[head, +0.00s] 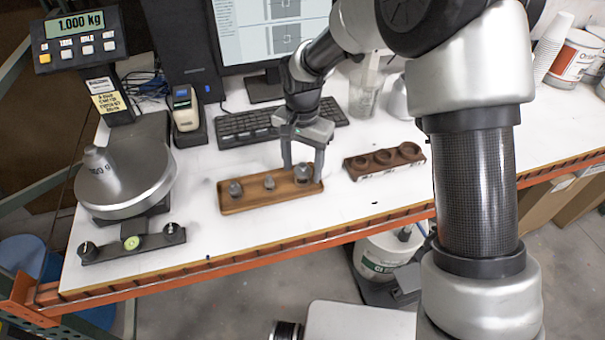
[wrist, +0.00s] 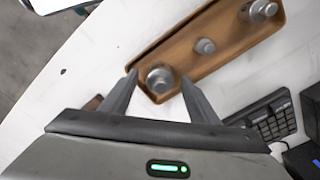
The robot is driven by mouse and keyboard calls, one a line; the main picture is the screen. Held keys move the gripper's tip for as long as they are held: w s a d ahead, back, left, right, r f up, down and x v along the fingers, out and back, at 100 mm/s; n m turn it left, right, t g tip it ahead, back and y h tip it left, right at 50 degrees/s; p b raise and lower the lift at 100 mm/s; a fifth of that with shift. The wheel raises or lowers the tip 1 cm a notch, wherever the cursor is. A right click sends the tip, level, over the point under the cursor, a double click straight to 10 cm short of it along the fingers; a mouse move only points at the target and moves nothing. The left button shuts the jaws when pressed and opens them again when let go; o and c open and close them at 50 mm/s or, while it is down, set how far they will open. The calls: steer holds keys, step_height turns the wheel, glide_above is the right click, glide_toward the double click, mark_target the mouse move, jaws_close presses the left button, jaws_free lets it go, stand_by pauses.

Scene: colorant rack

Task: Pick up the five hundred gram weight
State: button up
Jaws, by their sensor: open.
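Three grey metal weights sit in a wooden tray (head: 252,205). The right weight (head: 303,173) looks the largest; its marking cannot be read. The middle weight (head: 269,183) is the smallest, and the left weight (head: 236,189) is in between. My gripper (head: 303,168) is over the tray's right end, pointing down and open. In the wrist view my gripper (wrist: 160,78) has one finger on each side of the largest weight (wrist: 159,79), with gaps showing. The middle weight (wrist: 205,46) and the left weight (wrist: 262,10) lie farther along the tray (wrist: 225,45).
A scale (head: 125,180) at left holds a large weight (head: 99,163); its display (head: 80,24) reads 1.000 kg. A brown block with round holes (head: 384,160) stands right of the tray. A keyboard (head: 245,125) and monitor (head: 265,35) are behind. The table's front edge is orange.

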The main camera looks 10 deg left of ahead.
steer(key=shift+f, duration=0.1)
jaws_close()
stand_by(0.3)
